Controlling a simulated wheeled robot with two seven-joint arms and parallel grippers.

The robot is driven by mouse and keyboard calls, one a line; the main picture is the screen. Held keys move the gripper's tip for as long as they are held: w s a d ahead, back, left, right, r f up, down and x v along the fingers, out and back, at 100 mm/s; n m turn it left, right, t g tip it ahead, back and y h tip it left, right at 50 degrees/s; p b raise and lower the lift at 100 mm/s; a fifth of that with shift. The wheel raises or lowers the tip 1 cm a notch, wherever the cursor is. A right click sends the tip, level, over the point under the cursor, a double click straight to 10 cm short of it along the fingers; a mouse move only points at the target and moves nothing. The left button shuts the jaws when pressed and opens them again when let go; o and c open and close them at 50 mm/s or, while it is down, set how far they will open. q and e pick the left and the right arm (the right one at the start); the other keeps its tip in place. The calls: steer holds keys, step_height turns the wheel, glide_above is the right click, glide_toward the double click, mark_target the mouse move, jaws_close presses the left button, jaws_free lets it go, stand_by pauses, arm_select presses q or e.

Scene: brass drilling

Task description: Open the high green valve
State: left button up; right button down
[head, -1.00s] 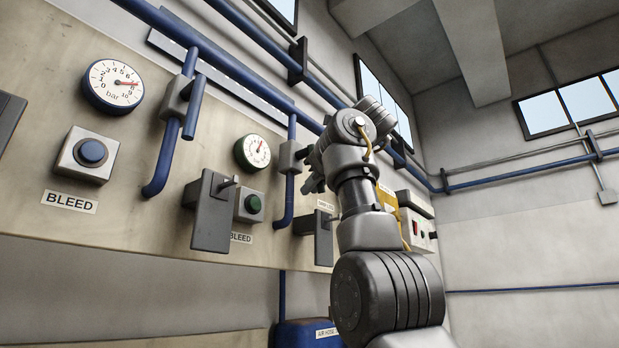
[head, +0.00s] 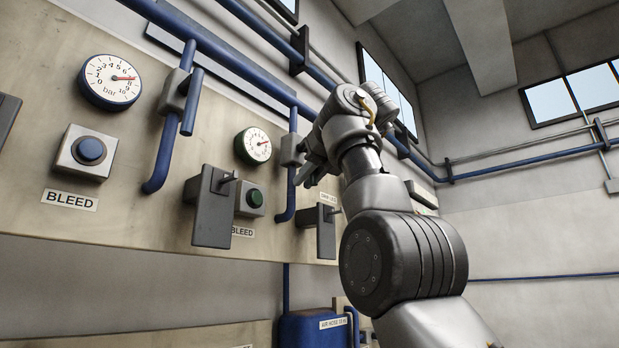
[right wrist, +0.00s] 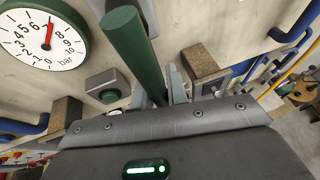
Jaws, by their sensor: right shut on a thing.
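The green valve's grey body (head: 291,151) sits on a vertical blue pipe beside the green-rimmed gauge (head: 253,146). Its green bar handle (right wrist: 133,48) shows large in the right wrist view, running down between my fingers. My right gripper (head: 308,172) is at the valve, and its fingers also show in the right wrist view (right wrist: 168,88). It is shut on the handle, with the upper length of the bar sticking out. In the head view my gripper and wrist largely hide the handle. My left gripper is in neither view.
A blue-handled valve (head: 179,92) and blue-rimmed gauge (head: 112,82) are to the left. Below are a blue button box (head: 85,151), a green button box (head: 250,199) and grey brackets (head: 212,206). Blue pipes (head: 215,55) cross above. A blue tank (head: 300,330) stands low.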

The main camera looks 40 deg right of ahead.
steer(key=shift+s+r, duration=0.1)
steer(key=c, duration=1.4)
jaws_free()
steer(key=shift+a, duration=0.1)
steer(key=v, duration=1)
steer(key=shift+s+r, duration=0.15)
steer(key=shift+s, duration=0.15)
